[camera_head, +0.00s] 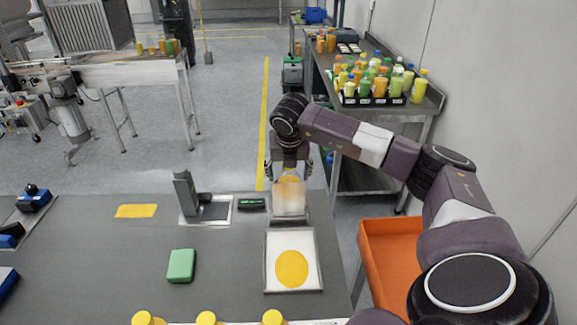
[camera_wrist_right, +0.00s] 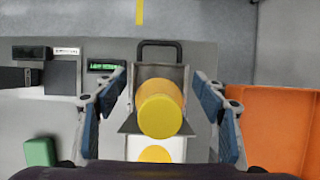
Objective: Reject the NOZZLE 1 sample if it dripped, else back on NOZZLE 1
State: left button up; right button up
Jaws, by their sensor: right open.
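My right gripper (camera_head: 289,172) is open above the far right part of the grey table. In the right wrist view its blue-padded fingers (camera_wrist_right: 160,98) stand on both sides of a yellow-capped bottle (camera_wrist_right: 160,112), with gaps between. In the head view this bottle (camera_head: 289,198) looks pale and blurred, on a metal stand with a black handle (camera_wrist_right: 160,45). In front of it a white, metal-framed tray (camera_head: 271,246) carries a large round yellow patch (camera_head: 292,268). The patch also shows in the right wrist view (camera_wrist_right: 157,154). My left gripper is not in view.
A green block (camera_head: 181,266), a scale-like device (camera_head: 188,195) and a small display (camera_head: 251,204) are on the table. Several yellow-capped bottles (camera_head: 206,318) line the near edge. An orange bin (camera_head: 390,255) stands right of the table. A side bench holds crated bottles (camera_head: 378,85).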

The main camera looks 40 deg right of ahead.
jog(key=shift+c, duration=0.7)
jog(key=c, duration=1.5)
jog(key=shift+o, duration=0.2)
jog(key=shift+w, duration=0.1)
jog(key=shift+w+d, duration=0.1)
jog(key=shift+w, duration=0.1)
jog(key=shift+w+d+r, duration=0.15)
jog(key=shift+w, duration=0.05)
jog(key=shift+r, duration=0.1)
jog(key=shift+r+p, duration=2)
jog(key=shift+r, duration=1.4)
